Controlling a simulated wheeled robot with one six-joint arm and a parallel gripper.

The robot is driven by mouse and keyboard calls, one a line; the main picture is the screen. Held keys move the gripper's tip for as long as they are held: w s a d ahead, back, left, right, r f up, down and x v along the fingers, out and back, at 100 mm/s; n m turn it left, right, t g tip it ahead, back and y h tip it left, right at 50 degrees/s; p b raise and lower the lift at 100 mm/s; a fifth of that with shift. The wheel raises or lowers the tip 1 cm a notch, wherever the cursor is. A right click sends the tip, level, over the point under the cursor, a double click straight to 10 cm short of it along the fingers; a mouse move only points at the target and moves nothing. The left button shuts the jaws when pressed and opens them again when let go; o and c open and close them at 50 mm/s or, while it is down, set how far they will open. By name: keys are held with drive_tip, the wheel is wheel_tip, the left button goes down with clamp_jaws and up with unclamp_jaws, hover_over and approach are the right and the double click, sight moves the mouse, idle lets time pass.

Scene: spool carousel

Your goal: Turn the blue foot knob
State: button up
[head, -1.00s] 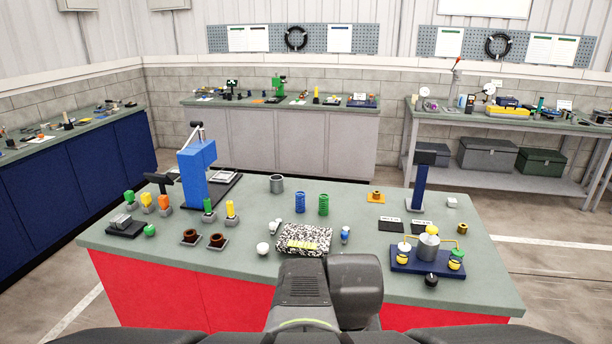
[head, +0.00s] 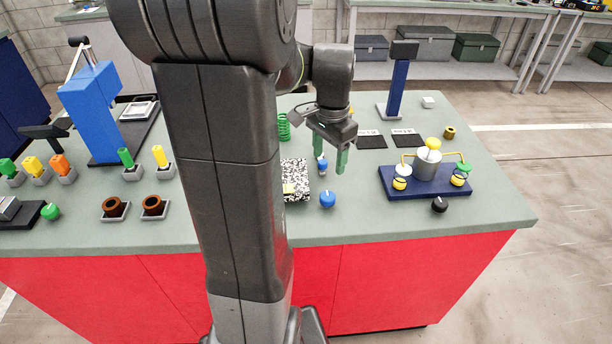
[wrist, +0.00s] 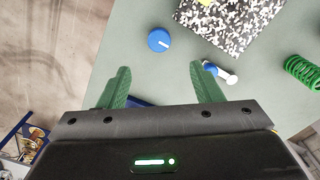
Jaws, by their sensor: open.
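My gripper (head: 330,155) has two green fingers, pointing down above the bench behind the knob. In the wrist view my gripper (wrist: 160,72) is open with nothing between its fingers, apart from the knob.
A small blue-and-white piece (wrist: 219,72) lies close to the right finger in the wrist view. The speckled block (wrist: 232,24) and a green spring (wrist: 303,72) are nearby. A navy base with a metal cylinder (head: 427,165) stands to the right. Bench between is clear.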

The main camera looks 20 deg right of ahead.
sight(327, 197)
wheel_tip(327, 197, down, 14)
drive_tip(key=shift+s+r+p, duration=0.1)
drive_tip(key=shift+r+p, duration=0.05)
drive_tip(key=shift+p, duration=0.2)
drive_tip(key=shift+c, duration=0.5)
drive_tip(key=c, duration=0.9)
drive_tip(key=shift+n+b, duration=0.5)
drive_tip(key=shift+n, duration=0.5)
drive_tip(key=n, duration=0.2)
drive_tip(key=shift+d+n+b, duration=0.1)
drive_tip(key=shift+n+b, duration=0.25)
drive_tip(key=shift+n, duration=0.05)
drive_tip(key=o, duration=1)
